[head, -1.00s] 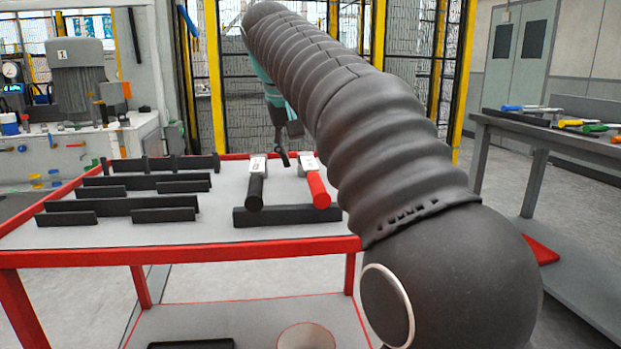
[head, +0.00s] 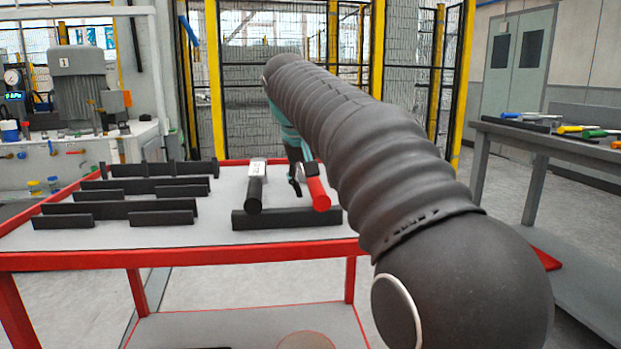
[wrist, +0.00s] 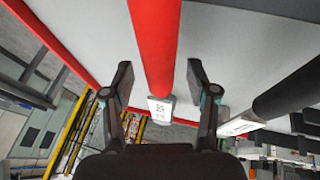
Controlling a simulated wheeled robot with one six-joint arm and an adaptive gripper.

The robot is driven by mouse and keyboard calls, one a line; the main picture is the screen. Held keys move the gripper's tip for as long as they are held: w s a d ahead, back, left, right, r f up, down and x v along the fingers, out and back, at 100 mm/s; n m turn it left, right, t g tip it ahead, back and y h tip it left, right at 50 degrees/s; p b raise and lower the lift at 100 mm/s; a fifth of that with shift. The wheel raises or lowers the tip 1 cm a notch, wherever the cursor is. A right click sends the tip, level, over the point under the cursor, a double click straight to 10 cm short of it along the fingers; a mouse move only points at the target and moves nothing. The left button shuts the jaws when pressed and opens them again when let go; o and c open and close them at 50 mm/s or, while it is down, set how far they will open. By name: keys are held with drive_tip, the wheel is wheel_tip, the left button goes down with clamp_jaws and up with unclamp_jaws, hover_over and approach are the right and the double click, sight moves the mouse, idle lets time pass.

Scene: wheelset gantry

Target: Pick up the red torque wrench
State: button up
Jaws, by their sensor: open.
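The red torque wrench (head: 318,193) lies on the red-framed table, its red handle toward me and resting over a low black bar. In the wrist view its red handle (wrist: 155,45) runs between the two fingers, with its pale labelled head (wrist: 160,108) farther down the picture. My gripper (wrist: 161,76) is open, with a finger on each side of the wrench and visible gaps to both. In the head view my gripper (head: 296,180) is at the wrench's left side, partly hidden by my arm. Its exact height above the wrench is unclear.
A black-handled wrench (head: 255,190) lies just left of the red one; it also shows in the wrist view (wrist: 288,95). The black support bar (head: 285,218) stands under the handles. Several black slotted racks (head: 120,208) fill the table's left side. A grey bench (head: 560,145) stands right.

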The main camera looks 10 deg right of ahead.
clamp_jaws()
drive_tip(key=shift+r, duration=0.15)
